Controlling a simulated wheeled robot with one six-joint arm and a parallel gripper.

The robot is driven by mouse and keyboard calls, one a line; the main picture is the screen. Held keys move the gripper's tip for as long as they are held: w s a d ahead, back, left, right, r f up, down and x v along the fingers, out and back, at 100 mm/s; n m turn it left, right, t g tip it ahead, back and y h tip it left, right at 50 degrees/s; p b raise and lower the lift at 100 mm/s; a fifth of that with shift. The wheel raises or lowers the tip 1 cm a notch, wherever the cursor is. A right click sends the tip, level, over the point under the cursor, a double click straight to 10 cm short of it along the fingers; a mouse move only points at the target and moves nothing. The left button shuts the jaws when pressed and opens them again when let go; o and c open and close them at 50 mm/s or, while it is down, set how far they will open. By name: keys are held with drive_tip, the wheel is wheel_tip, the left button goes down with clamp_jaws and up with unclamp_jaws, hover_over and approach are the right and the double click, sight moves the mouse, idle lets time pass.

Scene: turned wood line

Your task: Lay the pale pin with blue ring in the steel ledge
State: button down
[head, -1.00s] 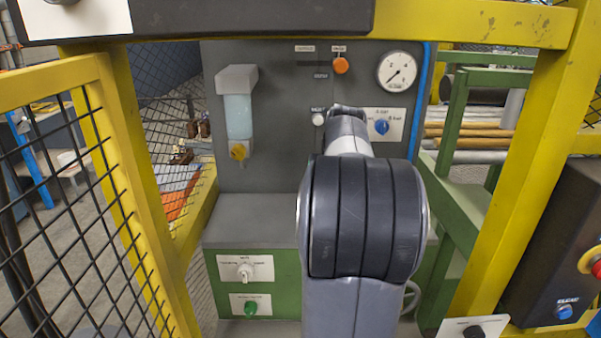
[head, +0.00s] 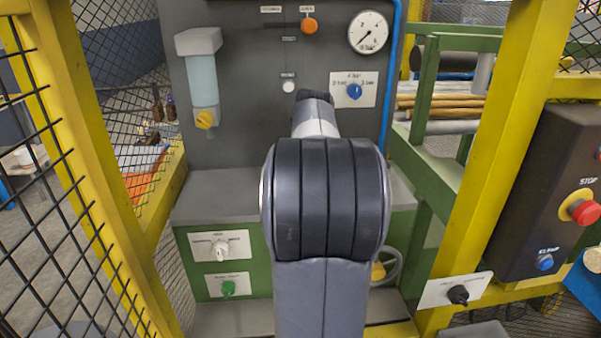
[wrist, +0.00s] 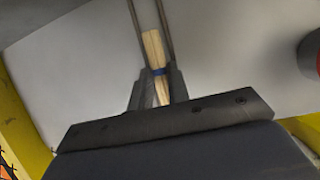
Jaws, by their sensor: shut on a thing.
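The pale pin with blue ring (wrist: 153,47) shows in the wrist view as a light wooden rod with a blue band near the jaws. My gripper (wrist: 157,73) is shut on it, with the dark jaws on either side of the ring. The pin points away from the wrist, towards the top of that view. A plain grey surface (wrist: 230,50) lies behind it; I cannot tell the distance or whether they touch. In the head view my arm hides the gripper and the pin. I cannot identify the steel ledge with certainty in either view.
A grey panel with a gauge (head: 368,32) and an orange knob (head: 309,25) stands ahead, above a grey shelf (head: 215,190). Yellow posts (head: 492,150) and mesh (head: 60,220) flank it. A control box with a red stop button (head: 585,212) is at right.

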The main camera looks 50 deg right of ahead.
drive_tip(key=shift+f, duration=0.25)
drive_tip(key=c, duration=1.3)
unclamp_jaws()
drive_tip(key=shift+r, duration=0.15)
wheel_tip(320, 180, up, 6)
drive_tip(key=p, duration=0.6)
drive_tip(key=shift+p, duration=0.4)
drive_tip(key=shift+f, duration=0.3)
